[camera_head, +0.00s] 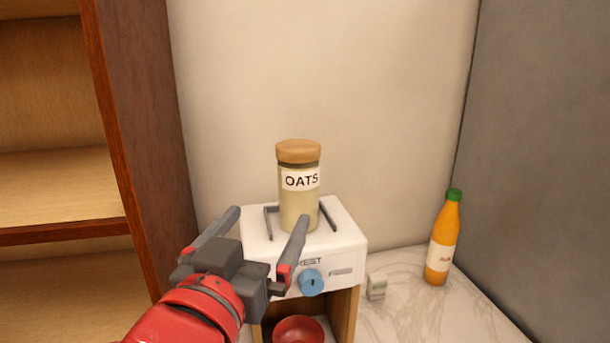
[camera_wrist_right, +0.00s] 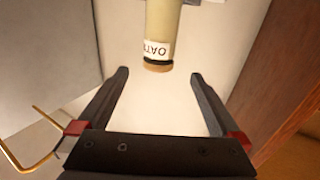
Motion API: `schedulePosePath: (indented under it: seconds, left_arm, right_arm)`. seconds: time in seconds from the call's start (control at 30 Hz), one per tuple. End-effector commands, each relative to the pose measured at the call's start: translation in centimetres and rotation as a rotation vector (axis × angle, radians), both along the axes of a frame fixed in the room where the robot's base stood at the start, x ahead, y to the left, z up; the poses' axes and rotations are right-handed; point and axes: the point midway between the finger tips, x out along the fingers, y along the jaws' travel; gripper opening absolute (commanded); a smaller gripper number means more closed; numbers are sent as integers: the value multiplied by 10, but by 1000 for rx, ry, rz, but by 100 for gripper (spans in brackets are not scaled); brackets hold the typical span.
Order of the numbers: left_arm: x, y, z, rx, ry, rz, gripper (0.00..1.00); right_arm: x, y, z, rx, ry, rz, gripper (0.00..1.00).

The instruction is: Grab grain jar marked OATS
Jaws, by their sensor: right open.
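The grain jar marked OATS (camera_head: 298,205) stands upright on top of a white box-like appliance (camera_head: 345,247) in the head view. It has a tan lid and a white label. My right gripper (camera_head: 268,223) is open and empty in front of the jar, its fingers pointing toward it. In the right wrist view the jar (camera_wrist_right: 161,22) appears upside down, beyond the open fingertips (camera_wrist_right: 159,75) and not between them. My left gripper is in neither view.
Grey rails (camera_head: 328,216) flank the jar on the appliance top. A red bowl (camera_head: 298,330) sits in the opening below. An orange bottle (camera_head: 442,240) and a small pale block (camera_head: 377,286) stand on the marble counter at right. A wooden shelf unit (camera_head: 150,130) rises at left.

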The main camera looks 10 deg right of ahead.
Motion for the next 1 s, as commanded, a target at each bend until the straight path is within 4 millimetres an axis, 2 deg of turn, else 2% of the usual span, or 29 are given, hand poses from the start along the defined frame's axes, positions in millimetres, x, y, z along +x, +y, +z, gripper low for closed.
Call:
schedulePosePath:
  seconds: [0.17, 0.4, 0.6, 0.83, 1.0]
  left_arm:
    - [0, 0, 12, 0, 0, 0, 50]
    - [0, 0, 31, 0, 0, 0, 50]
    - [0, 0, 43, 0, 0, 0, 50]
    - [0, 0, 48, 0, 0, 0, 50]
    - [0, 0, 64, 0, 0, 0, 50]
  right_arm:
    - [21, -15, 0, 15, 15, -5, 100]
    - [65, -37, 1, 12, 13, -5, 100]
    - [95, -52, 1, 8, 12, -4, 100]
    - [108, -57, -1, 10, 12, -1, 100]
    - [124, -66, 9, 8, 11, -4, 100]
